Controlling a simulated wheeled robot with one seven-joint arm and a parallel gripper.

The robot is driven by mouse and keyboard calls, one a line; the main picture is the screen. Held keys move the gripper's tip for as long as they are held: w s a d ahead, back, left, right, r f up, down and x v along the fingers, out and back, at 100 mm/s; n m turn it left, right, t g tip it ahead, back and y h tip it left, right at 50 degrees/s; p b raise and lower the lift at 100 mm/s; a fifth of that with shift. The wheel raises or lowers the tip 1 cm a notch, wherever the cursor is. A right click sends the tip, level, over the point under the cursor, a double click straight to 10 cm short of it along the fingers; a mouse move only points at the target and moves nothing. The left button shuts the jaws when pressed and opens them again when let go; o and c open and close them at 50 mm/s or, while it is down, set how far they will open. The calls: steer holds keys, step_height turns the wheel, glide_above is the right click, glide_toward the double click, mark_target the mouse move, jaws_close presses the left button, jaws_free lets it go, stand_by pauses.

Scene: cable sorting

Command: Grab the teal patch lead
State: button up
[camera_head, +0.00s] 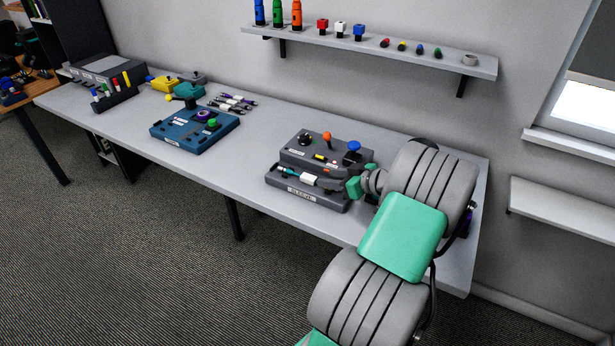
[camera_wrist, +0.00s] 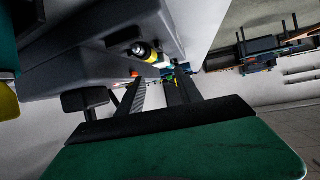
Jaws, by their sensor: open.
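A slim lead with a teal section (camera_head: 291,170) and a white sleeve lies along the front ledge of the grey device (camera_head: 318,198) on the table; it looks like the teal patch lead. My gripper (camera_head: 337,184) is at the right end of that ledge, close to the lead, and its fingers are partly hidden by the device and my arm. In the wrist view my gripper (camera_wrist: 158,78) has its two dark fingers apart, pointing along the device. A small white and teal piece (camera_wrist: 161,64) shows just beyond the fingertips. Nothing is seen held.
The grey device has an orange knob (camera_head: 327,137) and a blue knob (camera_head: 354,146) on top. A blue device (camera_head: 186,135) and several dark leads (camera_head: 232,102) lie further left. A wall shelf (camera_head: 400,57) with small parts runs above. The table (camera_head: 250,160) between devices is clear.

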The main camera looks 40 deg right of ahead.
mark_target(309, 177)
steer(key=p+x, duration=0.2)
steer(key=x, duration=0.5)
steer(key=shift+w+a+f, duration=0.1)
steer(key=shift+w+a, duration=0.1)
steer(key=shift+w, duration=0.1)
steer(key=shift+s, duration=0.1)
steer(key=shift+c, duration=0.2)
jaws_close()
